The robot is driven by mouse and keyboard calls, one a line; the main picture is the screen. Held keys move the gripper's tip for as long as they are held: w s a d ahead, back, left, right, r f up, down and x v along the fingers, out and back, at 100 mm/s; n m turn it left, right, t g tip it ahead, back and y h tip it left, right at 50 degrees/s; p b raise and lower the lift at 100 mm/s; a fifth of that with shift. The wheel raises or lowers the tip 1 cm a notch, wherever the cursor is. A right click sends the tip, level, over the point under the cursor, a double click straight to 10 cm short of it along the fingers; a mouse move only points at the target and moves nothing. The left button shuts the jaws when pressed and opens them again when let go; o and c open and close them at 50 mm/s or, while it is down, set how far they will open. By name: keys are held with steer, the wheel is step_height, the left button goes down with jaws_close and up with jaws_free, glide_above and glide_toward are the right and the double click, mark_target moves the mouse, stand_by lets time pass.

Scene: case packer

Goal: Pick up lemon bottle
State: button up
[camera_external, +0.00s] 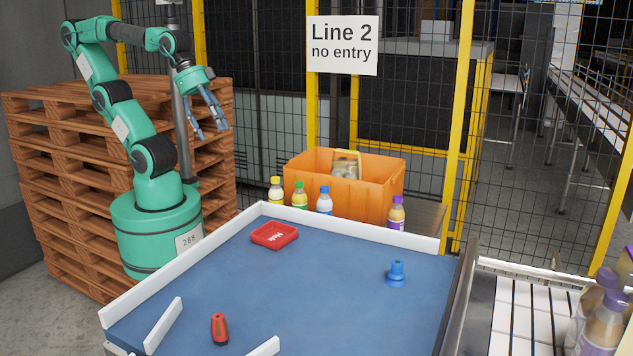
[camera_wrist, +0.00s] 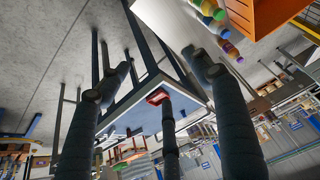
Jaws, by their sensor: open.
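The lemon bottle (camera_external: 276,191), pale yellow with a yellow cap, stands upright at the left end of a row of bottles behind the blue table. My gripper (camera_external: 209,122) is open and empty, raised in the air left of the bottle and well above it, with its fingers spread and pointing down to the right. In the wrist view the fingers of my gripper (camera_wrist: 150,80) are spread with nothing between them. Several bottles show at the top of the wrist view, partly cut off; I cannot tell there for sure which is the lemon one.
A green-capped bottle (camera_external: 300,196), a blue-capped bottle (camera_external: 324,201) and a purple-capped bottle (camera_external: 397,213) stand before an orange crate (camera_external: 372,200). The blue table (camera_external: 300,290) has white raised edges and holds a red tray (camera_external: 274,235). Stacked pallets (camera_external: 60,180) stand behind my arm.

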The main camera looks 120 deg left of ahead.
steer(key=g+p, duration=0.6)
steer(key=p, duration=0.2)
glide_above(276, 189)
steer(key=a, duration=0.2)
steer(key=f, duration=1.1)
steer(key=s+f, duration=0.1)
steer(key=f, duration=0.4)
steer(key=shift+d+f, duration=0.25)
steer(key=shift+f, duration=0.15)
steer(key=shift+a+f, duration=0.2)
steer(key=shift+f, duration=0.1)
steer(key=shift+f+b, duration=0.3)
steer(key=shift+f, duration=4)
